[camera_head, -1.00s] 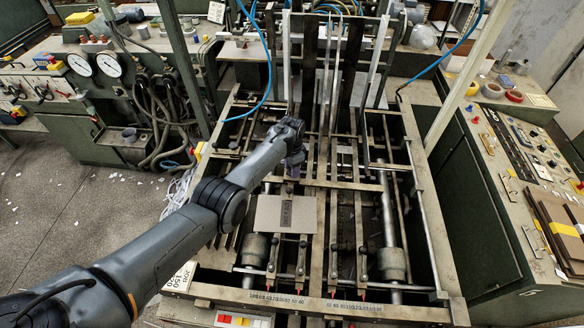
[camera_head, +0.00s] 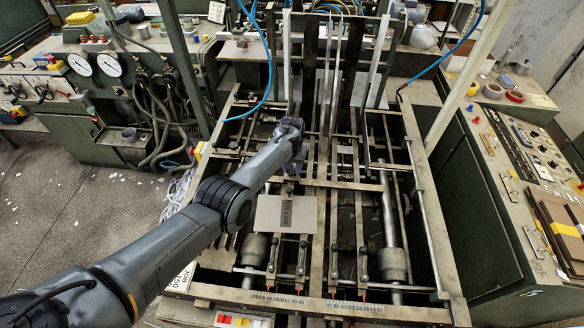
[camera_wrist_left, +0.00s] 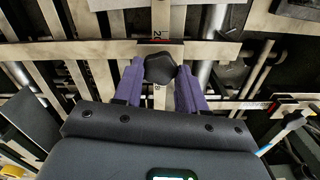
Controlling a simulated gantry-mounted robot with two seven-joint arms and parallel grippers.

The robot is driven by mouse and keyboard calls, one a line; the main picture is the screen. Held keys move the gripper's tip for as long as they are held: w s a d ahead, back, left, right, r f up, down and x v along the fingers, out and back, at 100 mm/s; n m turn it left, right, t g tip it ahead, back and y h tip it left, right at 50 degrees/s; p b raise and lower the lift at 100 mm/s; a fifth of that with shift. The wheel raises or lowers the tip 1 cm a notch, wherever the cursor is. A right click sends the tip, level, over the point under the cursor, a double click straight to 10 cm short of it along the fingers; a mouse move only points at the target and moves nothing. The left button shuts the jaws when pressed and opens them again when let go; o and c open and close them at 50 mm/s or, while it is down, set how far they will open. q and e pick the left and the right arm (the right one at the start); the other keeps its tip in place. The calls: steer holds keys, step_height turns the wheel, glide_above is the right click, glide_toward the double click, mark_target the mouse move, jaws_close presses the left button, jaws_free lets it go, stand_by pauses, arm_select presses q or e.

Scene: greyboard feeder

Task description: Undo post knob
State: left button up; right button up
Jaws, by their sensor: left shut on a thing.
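The post knob (camera_wrist_left: 161,68) is a black, lobed knob in the middle of the left wrist view, over a pale metal scale bar (camera_wrist_left: 160,22). My left gripper (camera_wrist_left: 160,80) has purple fingers, one on each side of the knob, and is shut on it. In the head view my left gripper (camera_head: 290,165) is over the feeder frame, left of the centre rails, and its fingers are mostly hidden by the wrist. The knob cannot be made out there. My right gripper does not show in either view.
A grey board (camera_head: 270,213) lies on the feeder just in front of my left wrist. Upright metal posts (camera_head: 287,60) stand behind the gripper. A blue hose (camera_head: 262,90) hangs close to the arm. Long rails (camera_head: 388,215) and frame bars surround the work area.

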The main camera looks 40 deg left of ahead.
arm_select(q)
steer(key=shift+n, duration=0.4)
steer(key=o, duration=1.1)
steer(key=shift+c, duration=0.2)
steer(key=shift+r, duration=0.15)
steer(key=shift+r+p, duration=0.3)
steer(key=shift+r, duration=0.05)
step_height(320, 180, up, 10)
steer(key=p, duration=0.1)
steer(key=shift+f, duration=0.15)
